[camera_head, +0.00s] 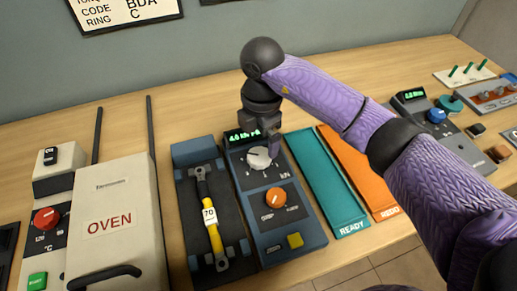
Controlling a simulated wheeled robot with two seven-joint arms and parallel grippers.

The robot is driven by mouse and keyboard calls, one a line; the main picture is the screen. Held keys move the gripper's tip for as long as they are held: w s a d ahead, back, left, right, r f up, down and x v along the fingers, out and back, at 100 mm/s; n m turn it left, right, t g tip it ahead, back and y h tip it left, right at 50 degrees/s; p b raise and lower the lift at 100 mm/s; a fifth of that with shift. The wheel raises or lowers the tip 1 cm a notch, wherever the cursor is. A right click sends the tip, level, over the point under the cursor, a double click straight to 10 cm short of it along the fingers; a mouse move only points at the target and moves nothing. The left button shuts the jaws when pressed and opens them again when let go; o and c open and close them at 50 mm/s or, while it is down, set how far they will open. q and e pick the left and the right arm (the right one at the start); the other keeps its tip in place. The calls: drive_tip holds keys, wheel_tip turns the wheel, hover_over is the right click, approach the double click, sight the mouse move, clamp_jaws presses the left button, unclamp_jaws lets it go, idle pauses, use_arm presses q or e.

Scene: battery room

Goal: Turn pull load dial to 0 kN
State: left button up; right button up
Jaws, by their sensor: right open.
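The pull load dial is most likely the white dial (260,158) marked kN on the dark blue tester panel (300,223). A green display (243,134) above it seems to read about 4.0 kN, but the text is small. My right gripper (268,146) is over the upper part of the white dial, pointing down, with its fingers open close around or beside it. Contact cannot be told. An orange dial (276,197) and a yellow button (295,240) sit lower on the same panel. My left gripper is not in view.
A yellow-handled tool (215,241) tagged 70 lies in a cradle left of the panel. The oven (118,215) stands further left. A teal READY tray (325,180) and an orange REDO tray (356,168) lie right, partly under my arm. Another panel with a blue dial (436,115) is beyond.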

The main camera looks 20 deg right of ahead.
sight(261, 154)
wheel_tip(261, 154, down, 5)
drive_tip(key=shift+f+b, duration=0.1)
drive_tip(key=shift+b, duration=0.5)
drive_tip(key=shift+f, duration=0.2)
drive_tip(key=shift+c, duration=0.3)
drive_tip(key=c, duration=1.1)
